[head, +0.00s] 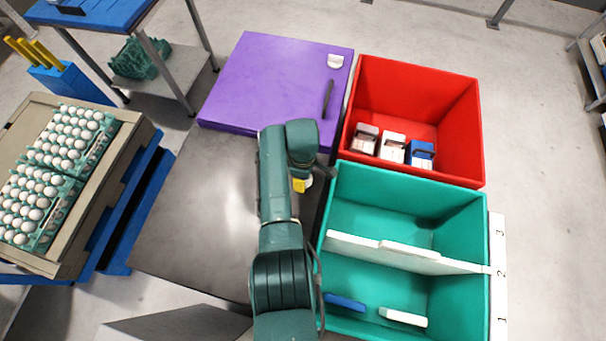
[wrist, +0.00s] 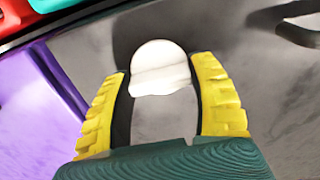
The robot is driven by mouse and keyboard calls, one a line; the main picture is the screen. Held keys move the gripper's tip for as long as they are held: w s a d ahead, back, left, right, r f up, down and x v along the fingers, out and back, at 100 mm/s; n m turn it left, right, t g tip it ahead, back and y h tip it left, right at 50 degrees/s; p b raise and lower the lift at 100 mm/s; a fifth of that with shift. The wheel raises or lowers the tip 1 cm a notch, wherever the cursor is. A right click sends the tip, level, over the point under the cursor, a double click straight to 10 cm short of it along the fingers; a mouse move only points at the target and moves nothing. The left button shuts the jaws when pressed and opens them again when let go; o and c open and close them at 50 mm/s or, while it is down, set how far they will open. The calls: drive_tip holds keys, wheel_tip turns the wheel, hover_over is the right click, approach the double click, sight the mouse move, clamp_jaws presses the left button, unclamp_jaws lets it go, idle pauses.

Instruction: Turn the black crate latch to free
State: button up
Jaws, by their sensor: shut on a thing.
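The black crate (head: 190,215) shows as a dark, shiny grey lid left of my arm in the head view. Its lid also fills much of the wrist view (wrist: 230,45). Its latch (wrist: 160,68) is a small white rounded piece standing on this lid. My gripper (wrist: 163,95) has its yellow fingers on either side of the latch and is shut on it. In the head view my gripper (head: 301,184) is mostly hidden under my arm. The turn angle of the latch cannot be told.
A dark handle (wrist: 298,22) stands on the lid nearby. A purple crate (head: 270,85) with a white latch (head: 336,61) adjoins behind. A red crate (head: 465,120) and a divided teal crate (head: 470,215) stand at right. Egg trays (head: 45,185) are at left.

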idle(0.3)
drive_tip(key=o, duration=1.2)
wheel_tip(320, 180, up, 12)
